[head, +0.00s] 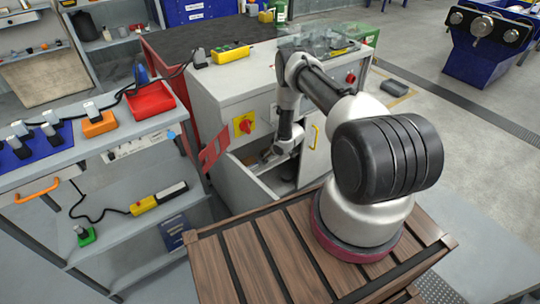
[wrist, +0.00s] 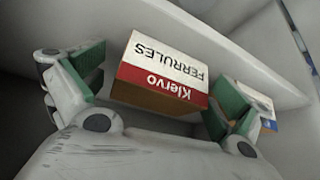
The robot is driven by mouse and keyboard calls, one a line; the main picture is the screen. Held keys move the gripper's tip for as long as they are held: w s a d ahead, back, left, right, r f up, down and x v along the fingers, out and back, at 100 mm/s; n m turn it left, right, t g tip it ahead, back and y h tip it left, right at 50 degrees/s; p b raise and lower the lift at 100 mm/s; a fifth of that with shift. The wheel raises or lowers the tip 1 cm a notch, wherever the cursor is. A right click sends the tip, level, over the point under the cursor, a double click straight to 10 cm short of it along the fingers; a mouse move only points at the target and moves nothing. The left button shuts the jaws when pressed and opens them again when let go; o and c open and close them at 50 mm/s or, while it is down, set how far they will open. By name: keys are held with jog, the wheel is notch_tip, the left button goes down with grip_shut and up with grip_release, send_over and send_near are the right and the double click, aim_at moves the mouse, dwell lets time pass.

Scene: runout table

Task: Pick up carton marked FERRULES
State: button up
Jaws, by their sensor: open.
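The carton marked FERRULES (wrist: 165,68) shows in the wrist view. It is white, red and brown, with "Klervo" on the red band, and its lettering appears upside down. My gripper (wrist: 155,98) is open, with one green-padded finger left of the carton and the other at its right end. I cannot tell whether either finger touches it.
Another small box (wrist: 262,108) lies just beyond the right finger.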

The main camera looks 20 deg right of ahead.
jog(key=shift+c, duration=0.4)
jog(key=c, duration=0.9)
jog(key=shift+c, duration=0.3)
